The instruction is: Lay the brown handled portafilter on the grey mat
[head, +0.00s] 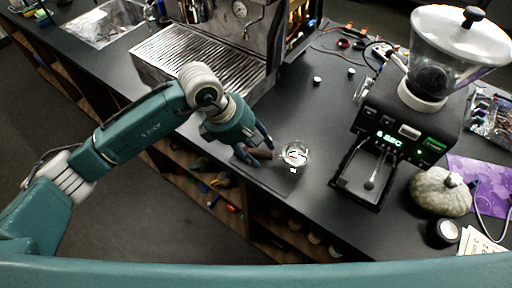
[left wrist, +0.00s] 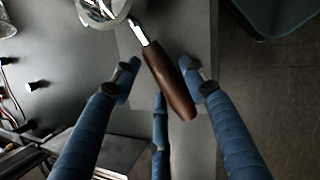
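The portafilter has a brown handle (left wrist: 172,82) and a round metal head (left wrist: 102,10). In the head view its shiny head (head: 296,154) lies near the counter's front edge, with the handle pointing left toward my left gripper (head: 262,148). The grey mat (left wrist: 198,28) shows as a lighter strip under the handle in the left wrist view. The metal head reaches toward the mat's left edge there. My left gripper (left wrist: 158,78) is open, its blue fingers spread on both sides of the handle with a visible gap on the left side. My right gripper is not in view.
An espresso machine (head: 200,50) stands behind the left arm. A grinder (head: 400,120) stands to the right, with a pumpkin (head: 440,190) beside it. The counter between portafilter and grinder is clear.

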